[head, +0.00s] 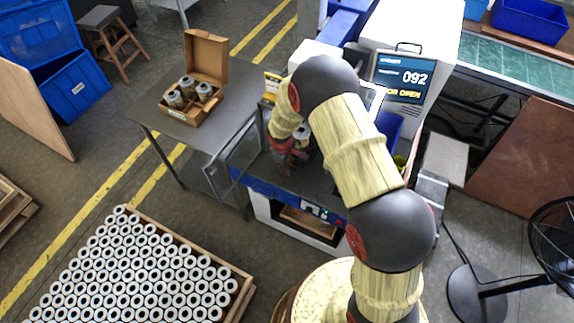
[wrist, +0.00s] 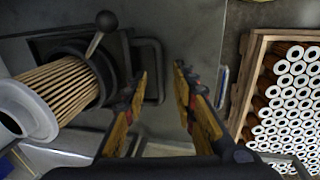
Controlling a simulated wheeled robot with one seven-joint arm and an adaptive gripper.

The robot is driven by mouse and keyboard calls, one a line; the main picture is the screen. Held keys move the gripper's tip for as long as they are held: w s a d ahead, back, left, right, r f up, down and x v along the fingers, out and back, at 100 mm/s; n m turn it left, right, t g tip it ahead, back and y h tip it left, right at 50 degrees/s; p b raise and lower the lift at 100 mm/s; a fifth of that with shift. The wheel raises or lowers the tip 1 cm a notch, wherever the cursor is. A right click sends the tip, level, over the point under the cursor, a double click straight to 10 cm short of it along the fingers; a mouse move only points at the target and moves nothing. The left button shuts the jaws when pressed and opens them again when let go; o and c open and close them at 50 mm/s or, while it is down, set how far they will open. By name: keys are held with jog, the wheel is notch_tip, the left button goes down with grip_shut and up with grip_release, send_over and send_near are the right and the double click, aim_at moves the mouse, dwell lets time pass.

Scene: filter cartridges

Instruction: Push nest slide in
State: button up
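In the wrist view a pleated tan filter cartridge (wrist: 62,88) with a white end cap lies in a dark round nest (wrist: 104,72) at the left. A lever with a black ball knob (wrist: 106,21) stands over the nest. A dark U-shaped handle (wrist: 157,62) sticks out from the nest's side towards my gripper (wrist: 163,80). In the head view my gripper (head: 287,163) is over the machine's front bed, and my arm hides most of the nest.
The machine's screen (head: 400,78) reads 092 and DOOR OPEN. A glass door panel (head: 235,150) stands open left of the bed. A cardboard box (head: 206,60) with several cartridges is on the side table (head: 185,125). A pallet of cartridges (head: 245,283) is at front left.

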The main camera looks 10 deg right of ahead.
notch_tip(320, 180, up, 12)
jog(key=s+a, duration=0.1)
jog(key=shift+s+a+f, duration=0.15)
jog(key=shift+s, duration=0.2)
jog(key=shift+c, duration=0.4)
